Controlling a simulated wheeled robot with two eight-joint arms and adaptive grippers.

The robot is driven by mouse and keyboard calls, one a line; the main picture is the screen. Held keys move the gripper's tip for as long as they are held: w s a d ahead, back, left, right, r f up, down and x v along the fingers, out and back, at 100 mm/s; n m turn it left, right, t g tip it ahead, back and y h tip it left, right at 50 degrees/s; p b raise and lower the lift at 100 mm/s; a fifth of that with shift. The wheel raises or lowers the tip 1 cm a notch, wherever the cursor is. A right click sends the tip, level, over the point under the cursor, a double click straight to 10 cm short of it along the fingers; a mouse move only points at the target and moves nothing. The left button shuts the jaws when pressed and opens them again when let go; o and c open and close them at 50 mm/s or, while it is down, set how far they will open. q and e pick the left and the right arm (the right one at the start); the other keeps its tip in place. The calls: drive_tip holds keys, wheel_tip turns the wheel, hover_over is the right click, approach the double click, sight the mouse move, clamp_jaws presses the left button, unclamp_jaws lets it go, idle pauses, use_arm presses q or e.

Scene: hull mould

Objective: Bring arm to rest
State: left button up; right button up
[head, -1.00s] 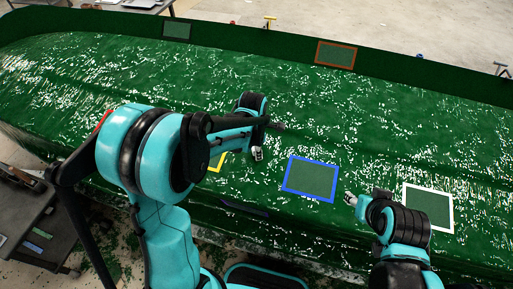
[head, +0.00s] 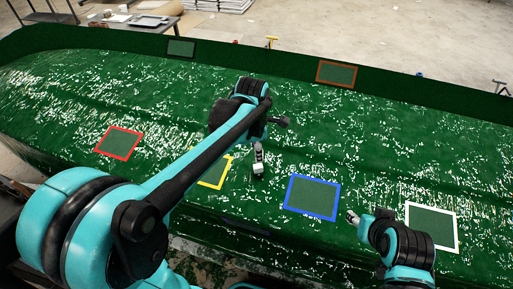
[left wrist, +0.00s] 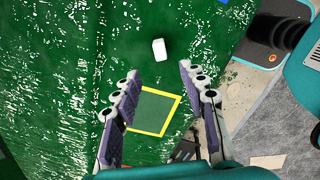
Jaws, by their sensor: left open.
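My left arm reaches in from the left in the head view. Its gripper (head: 259,153) is over the green mould (head: 330,130), close to a small white block (head: 258,169). In the left wrist view the gripper (left wrist: 158,72) is open with nothing between its fingers. The white block (left wrist: 159,49) lies on the green surface beyond the fingertips. A yellow-framed patch (left wrist: 153,109) shows between the fingers. My right gripper (head: 352,217) is at the lower right, between the blue and white frames; its jaws are too small to read.
The mould carries a red frame (head: 119,142), yellow frame (head: 215,174), blue frame (head: 312,197) and white frame (head: 431,226). The mould's middle is free.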

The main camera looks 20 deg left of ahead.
use_arm(q)
drive_tip(key=shift+r, duration=0.15)
idle(0.4)
drive_tip(key=s+a+f+m+t+b, duration=0.1)
drive_tip(key=s+m+t+b, duration=0.1)
drive_tip(key=s+m, duration=0.6)
drive_tip(key=s+a+f+m+t+b, duration=0.1)
drive_tip(key=s+m, duration=0.6)
drive_tip(key=m, duration=0.8)
drive_tip(key=shift+s+a+f+m+t+b, duration=0.35)
drive_tip(key=shift+f+t, duration=0.3)
drive_tip(key=shift+t, duration=0.55)
use_arm(e)
wheel_tip(320, 180, down, 4)
drive_tip(key=shift+r, duration=0.15)
use_arm(q)
drive_tip(key=shift+c, duration=0.3)
use_arm(e)
drive_tip(key=shift+c, duration=0.3)
